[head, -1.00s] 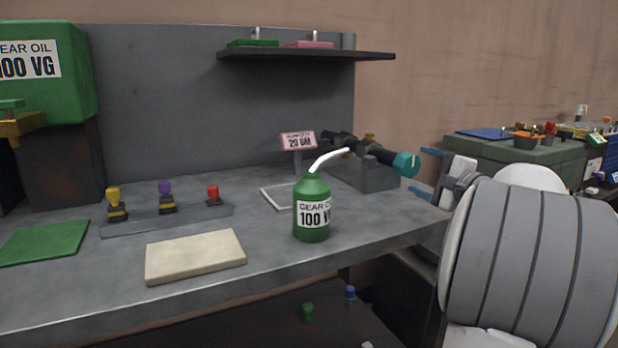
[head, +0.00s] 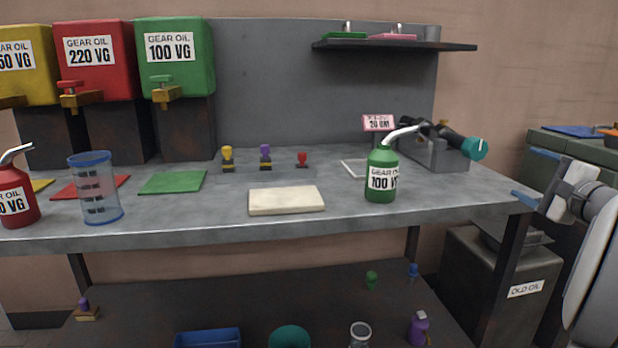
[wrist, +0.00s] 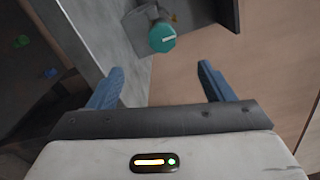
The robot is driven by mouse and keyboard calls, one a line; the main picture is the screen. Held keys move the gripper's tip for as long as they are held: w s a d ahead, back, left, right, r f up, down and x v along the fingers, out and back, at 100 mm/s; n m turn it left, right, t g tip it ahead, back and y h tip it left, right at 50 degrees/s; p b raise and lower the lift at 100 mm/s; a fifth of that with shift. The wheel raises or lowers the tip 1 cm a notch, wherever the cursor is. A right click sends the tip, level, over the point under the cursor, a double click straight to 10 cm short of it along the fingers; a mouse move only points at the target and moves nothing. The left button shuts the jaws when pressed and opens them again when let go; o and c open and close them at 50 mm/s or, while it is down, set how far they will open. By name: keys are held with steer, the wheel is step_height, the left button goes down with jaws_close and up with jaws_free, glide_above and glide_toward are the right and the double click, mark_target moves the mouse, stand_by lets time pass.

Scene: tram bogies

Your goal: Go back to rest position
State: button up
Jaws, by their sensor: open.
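My gripper (wrist: 160,88) shows in the wrist view with its two blue fingers spread apart and nothing between them. In the head view, my gripper (head: 530,175) is at the right, beside the right end of the workbench (head: 440,203). Only part of it shows there.
A green oil can (head: 381,175) stands on the bench, left of my gripper. A beige pad (head: 286,200), a blue measuring cup (head: 96,190) and a red oil can (head: 15,195) are further left. An old oil bin (head: 500,275) stands below right, and a green cabinet (head: 570,150) is behind.

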steer(key=s+a+r+n+g+y+p, duration=0.15)
steer(key=a+n+g+p, duration=0.5)
steer(key=a, duration=0.75)
steer(key=s+a+r+n+g+y+p, duration=0.1)
steer(key=s+a+n+g+y+p, duration=0.2)
steer(key=a+p, duration=0.85)
steer(key=s+a+r+n+g+h+p, duration=0.2)
steer(key=s+a+n+g+h+p, duration=0.1)
steer(key=s+a+n+p, duration=0.2)
steer(key=s+a+r+n+g+h+p, duration=0.3)
steer(key=s+a+n+p, duration=0.2)
steer(key=s+p, duration=0.5)
steer(key=shift+s+r+n+p, duration=0.15)
steer(key=shift+s+n+p, duration=0.2)
steer(key=shift+s, duration=0.6)
